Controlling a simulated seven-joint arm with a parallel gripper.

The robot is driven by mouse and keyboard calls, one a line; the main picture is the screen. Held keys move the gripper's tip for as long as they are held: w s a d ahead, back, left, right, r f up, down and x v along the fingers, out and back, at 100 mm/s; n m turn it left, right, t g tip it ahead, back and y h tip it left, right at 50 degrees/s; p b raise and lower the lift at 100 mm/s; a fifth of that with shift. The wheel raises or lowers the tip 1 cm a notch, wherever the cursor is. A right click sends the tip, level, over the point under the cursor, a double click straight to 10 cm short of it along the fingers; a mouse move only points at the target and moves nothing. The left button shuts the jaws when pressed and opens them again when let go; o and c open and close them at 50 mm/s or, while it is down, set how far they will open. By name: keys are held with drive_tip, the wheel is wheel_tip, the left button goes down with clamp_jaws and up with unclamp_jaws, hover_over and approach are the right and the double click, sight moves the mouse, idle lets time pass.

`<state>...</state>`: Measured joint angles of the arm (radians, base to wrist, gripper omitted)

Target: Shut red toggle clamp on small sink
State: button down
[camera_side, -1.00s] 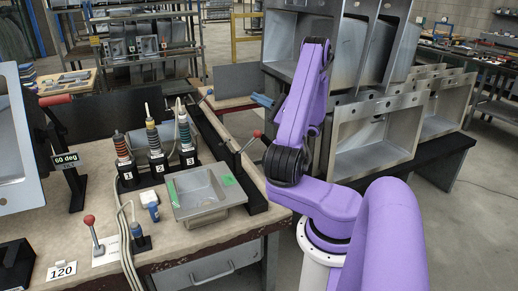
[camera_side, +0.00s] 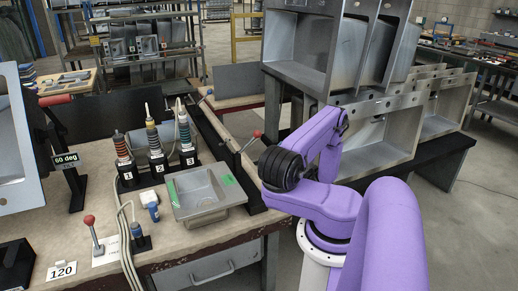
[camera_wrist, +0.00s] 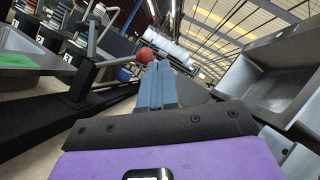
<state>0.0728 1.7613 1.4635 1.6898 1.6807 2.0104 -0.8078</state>
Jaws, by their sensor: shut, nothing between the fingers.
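The small sink (camera_side: 212,207) is a grey basin with green tape, on the bench in the side view; its edge with green tape shows at the far left of the wrist view (camera_wrist: 18,61). The clamp's red ball knob (camera_side: 257,134) is on a raised lever right of the sink, above the black rail. In the wrist view the knob (camera_wrist: 146,56) is just left of my fingertips, its lever slanting down left. Whether they touch I cannot tell. My gripper (camera_wrist: 158,72) has blue fingers together and empty; in the side view my arm hides it.
A second red-knobbed lever (camera_side: 89,220) stands at the bench's front left. Numbered cable stands (camera_side: 157,165) are behind the sink. Large metal sinks (camera_side: 375,150) stand on a rack to the right; a grey basin (camera_wrist: 275,88) fills the wrist view's right side.

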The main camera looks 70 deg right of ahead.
wheel_tip(320, 180, down, 10)
drive_tip(key=a+r+x, duration=0.1)
drive_tip(key=a+x, duration=0.1)
drive_tip(key=x, duration=1)
drive_tip(key=shift+w+r, duration=0.35)
drive_tip(key=shift+r, duration=0.15)
drive_tip(key=shift+r, duration=0.1)
drive_tip(key=shift+r+n+y, duration=0.25)
drive_tip(key=shift+n+y, duration=0.55)
drive_tip(key=shift+n, duration=0.3)
